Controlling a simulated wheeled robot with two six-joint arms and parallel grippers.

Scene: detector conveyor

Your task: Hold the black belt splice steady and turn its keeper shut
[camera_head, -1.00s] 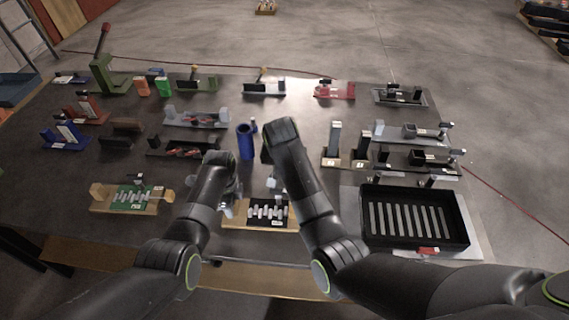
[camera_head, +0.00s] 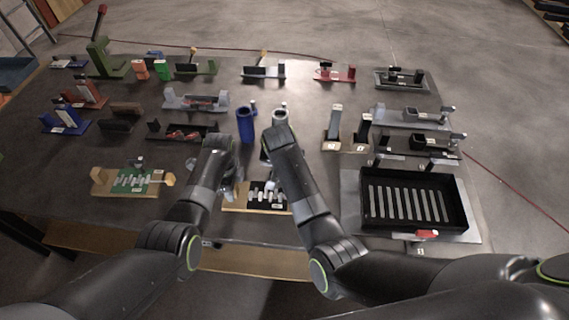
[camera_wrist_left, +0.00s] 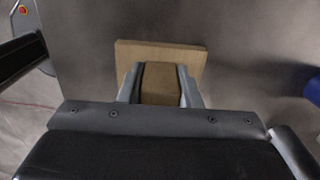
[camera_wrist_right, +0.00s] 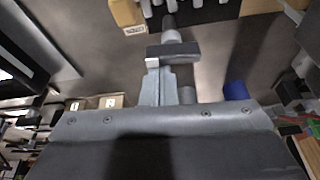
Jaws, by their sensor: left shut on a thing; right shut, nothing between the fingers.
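The black belt splice (camera_head: 256,196), with pale teeth, lies on a tan wooden base (camera_head: 237,209) at the table's front middle, partly behind my arms. My left gripper (camera_head: 230,190) is shut on the base's left end block. The left wrist view shows this brown block (camera_wrist_left: 160,84) between its fingers. My right gripper (camera_wrist_right: 168,76) is shut with nothing between its fingers. Its tips are close beside a dark crossbar (camera_wrist_right: 178,50) on a round post, seemingly the keeper. Contact cannot be told. The wooden base also shows in the right wrist view (camera_wrist_right: 127,14).
A green splice board (camera_head: 130,180) on a similar base lies to the left. A black slotted tray (camera_head: 370,205) stands to the right. A blue cylinder (camera_head: 245,125) stands just behind the arms. Several other fixtures fill the back of the table.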

